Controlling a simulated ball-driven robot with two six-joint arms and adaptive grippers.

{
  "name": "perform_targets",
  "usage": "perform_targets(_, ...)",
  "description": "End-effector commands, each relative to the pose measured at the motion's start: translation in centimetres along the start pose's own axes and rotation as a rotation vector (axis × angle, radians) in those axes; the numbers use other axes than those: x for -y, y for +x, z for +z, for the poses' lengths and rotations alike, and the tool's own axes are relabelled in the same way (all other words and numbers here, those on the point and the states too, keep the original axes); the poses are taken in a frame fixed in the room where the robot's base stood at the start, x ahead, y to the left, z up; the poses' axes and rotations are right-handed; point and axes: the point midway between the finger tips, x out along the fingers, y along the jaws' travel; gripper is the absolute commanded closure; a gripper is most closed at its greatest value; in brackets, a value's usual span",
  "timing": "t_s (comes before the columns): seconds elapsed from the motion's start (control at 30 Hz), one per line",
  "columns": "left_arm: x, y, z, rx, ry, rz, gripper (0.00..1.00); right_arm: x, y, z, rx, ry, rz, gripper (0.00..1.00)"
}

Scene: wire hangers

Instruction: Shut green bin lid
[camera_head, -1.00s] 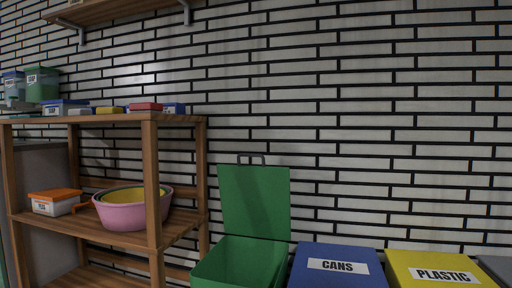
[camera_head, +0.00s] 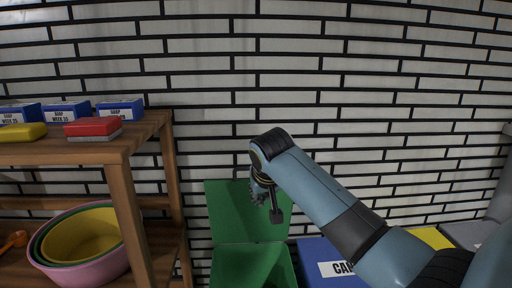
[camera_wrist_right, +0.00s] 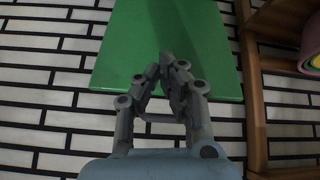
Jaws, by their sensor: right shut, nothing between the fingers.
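The green bin (camera_head: 250,268) stands at the bottom of the head view with its lid (camera_head: 226,212) open, raised upright in front of the brick wall. My left gripper is not in view.
A wooden shelf (camera_head: 120,157) stands on the left, with soap boxes (camera_head: 66,111), a red brush or sponge (camera_head: 92,127) and stacked bowls (camera_head: 80,240). A blue bin (camera_head: 315,252) labelled for cans and a yellow bin (camera_head: 432,238) stand right of the green one, under my right arm.

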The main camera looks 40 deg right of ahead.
Motion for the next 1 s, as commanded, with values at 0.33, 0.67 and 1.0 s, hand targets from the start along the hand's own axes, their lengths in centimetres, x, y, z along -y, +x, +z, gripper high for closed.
perform_targets(0.33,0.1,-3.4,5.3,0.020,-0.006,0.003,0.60,-1.1,-8.1,-14.9,-0.109,0.156,0.025,1.00)
perform_targets(0.67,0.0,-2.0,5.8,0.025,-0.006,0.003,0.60,-1.2,-2.6,-15.2,-0.108,0.157,0.025,1.00)
perform_targets(1.0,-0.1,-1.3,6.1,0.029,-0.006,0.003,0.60,-1.1,1.5,-14.7,-0.109,0.155,0.023,1.00)
